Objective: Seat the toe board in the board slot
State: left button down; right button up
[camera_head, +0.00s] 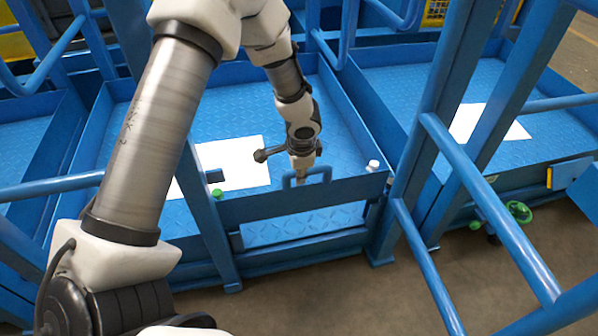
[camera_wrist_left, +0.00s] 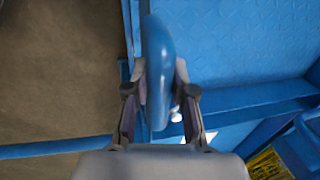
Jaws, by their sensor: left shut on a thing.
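The toe board (camera_head: 345,195) is a long blue plank with a loop handle on its top edge. In the head view it spans the front opening of the middle blue platform, roughly level. A gap with deck plate shows below it, above the platform's low front sill (camera_head: 305,247). My left gripper (camera_head: 300,178) is shut on the board's handle, which also shows between the fingers in the left wrist view (camera_wrist_left: 158,75). The board slot appears to lie along the sill, near the upright posts; its inside is hidden. My right gripper is not in view.
A blue post (camera_head: 205,225) stands at the board's left end. Slanted blue rails (camera_head: 490,225) fill the right side. A white sheet (camera_head: 240,160) lies on the deck. A green knob (camera_head: 217,193) and a white knob (camera_head: 373,165) sit near the board's ends.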

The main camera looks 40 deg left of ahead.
aim_at(299, 201)
pick_arm(q)
jog(key=shift+s+d+f+b+x, duration=0.1)
jog(key=shift+s+d+b+x, duration=0.2)
jog(key=shift+b+x, duration=1.65)
jog(key=shift+s+d+f+b+x, duration=0.1)
jog(key=shift+s+d+b+x, duration=0.2)
jog(key=shift+b+x, duration=1.65)
jog(key=shift+s+d+f+b+x, duration=0.1)
jog(key=shift+s+d+b+x, duration=0.15)
jog(key=shift+b+x, duration=1.65)
dwell(0.6)
jog(key=c, duration=0.9)
grip_release()
jog(key=shift+d+r, duration=0.1)
jog(key=shift+r, duration=0.05)
jog(key=v, duration=1.2)
